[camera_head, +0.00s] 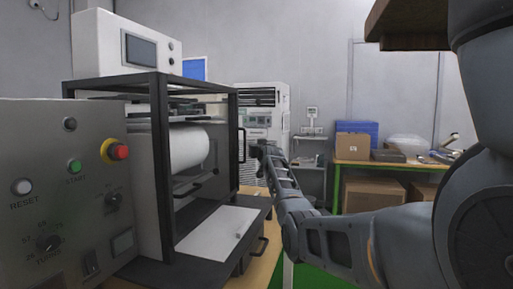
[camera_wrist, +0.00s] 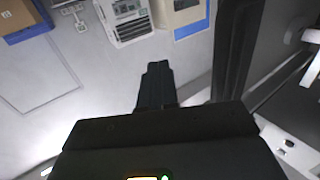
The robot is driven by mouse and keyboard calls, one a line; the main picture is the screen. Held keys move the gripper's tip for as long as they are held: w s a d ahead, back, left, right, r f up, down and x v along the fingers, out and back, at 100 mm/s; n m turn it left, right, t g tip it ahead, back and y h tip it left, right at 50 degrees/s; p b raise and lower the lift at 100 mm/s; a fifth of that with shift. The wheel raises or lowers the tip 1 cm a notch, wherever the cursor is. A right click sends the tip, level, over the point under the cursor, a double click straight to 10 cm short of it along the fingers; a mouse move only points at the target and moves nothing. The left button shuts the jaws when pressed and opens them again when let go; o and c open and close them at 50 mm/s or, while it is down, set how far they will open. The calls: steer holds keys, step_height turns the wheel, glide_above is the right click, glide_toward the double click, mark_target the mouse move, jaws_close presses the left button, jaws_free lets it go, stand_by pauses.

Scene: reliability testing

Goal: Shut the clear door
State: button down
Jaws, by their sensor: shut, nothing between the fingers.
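The machine's black-framed enclosure (camera_head: 160,165) stands at left centre, with a white roll (camera_head: 188,147) inside. The clear door's pane is hard to make out. A dark upright handle (camera_head: 242,146) shows at the enclosure's right edge and seems to belong to the door; I cannot tell how far the door stands open. My gripper (camera_head: 262,152) is just right of this handle, shut and empty. In the wrist view my closed fingers (camera_wrist: 156,82) point away, and a dark upright bar (camera_wrist: 234,50) runs to their right. Contact cannot be told.
A control panel with a red button (camera_head: 117,151) fills the left front. A white panel (camera_head: 218,231) lies low in front of the roll. A green-legged table (camera_head: 390,165) with boxes stands at back right. A white cabinet (camera_head: 263,120) stands behind my gripper.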

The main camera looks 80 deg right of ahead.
steer(key=s, duration=0.9)
steer(key=shift+s+b, duration=0.35)
steer(key=shift+b, duration=0.05)
